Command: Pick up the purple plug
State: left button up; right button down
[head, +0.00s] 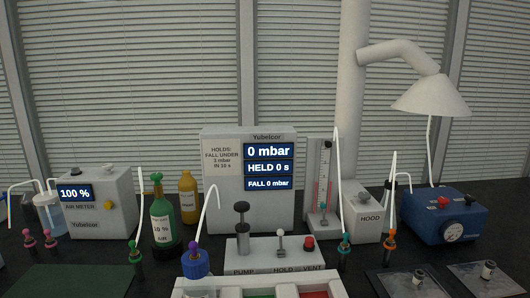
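A small purple plug (193,246) shows at the front, left of centre. It stands upright at the top of a blue ribbed cap (195,264). A white tube (207,205) rises near it and bends over at its upper end. What lies below the cap is hidden behind the pale front rack (260,284). Neither of my grippers is in view.
A green bottle (163,222) stands left of the plug, and a pump block (268,250) with a black plunger stands right. Similar plugs are pink (29,238), green (135,251), teal (345,241) and orange (389,240). A display box (250,180) stands behind.

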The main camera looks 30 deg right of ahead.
aim_at(193, 246)
jog(key=k+l, duration=0.15)
jog(key=l, duration=0.2)
jog(key=k+l, duration=0.15)
jog(key=l, duration=0.2)
jog(key=k+l, duration=0.15)
jog(key=l, duration=0.2)
jog(key=j+z, duration=0.15)
jog(key=z, duration=0.25)
jog(key=i+j+z, duration=0.1)
jog(key=z, duration=0.3)
jog(key=j+z, duration=0.35)
jog(key=l, duration=0.1)
